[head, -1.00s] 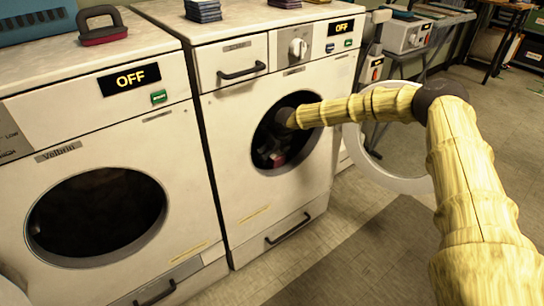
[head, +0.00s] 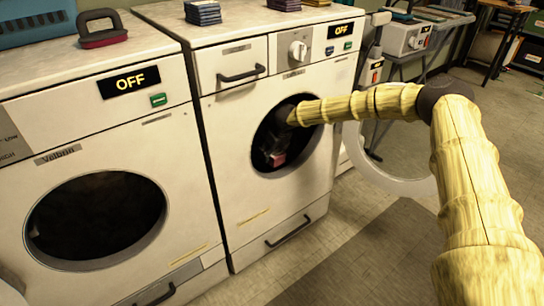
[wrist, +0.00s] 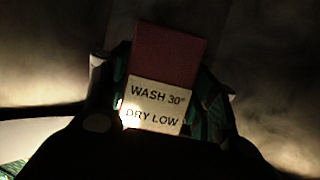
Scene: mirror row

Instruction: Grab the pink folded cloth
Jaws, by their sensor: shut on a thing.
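The pink folded cloth (wrist: 165,62) looks dark pinkish red in the dim wrist view. A pale label on its near side reads "WASH 30° DRY LOW". My gripper (wrist: 158,85) has a finger on each side of the cloth and is shut on it. In the head view, my arm reaches through the open round door of the right machine (head: 235,180). My gripper (head: 268,148) is inside the dark drum, and a small patch of the pink cloth (head: 278,158) shows there. Most of the gripper is hidden in shadow.
The machine's round door (head: 410,187) stands swung open to the right, below my forearm. A left machine (head: 185,215) with a dark porthole stands beside it. Stacked folded cloths (head: 203,12) and a red-based brush-like thing (head: 103,38) lie on top. Open floor lies in front.

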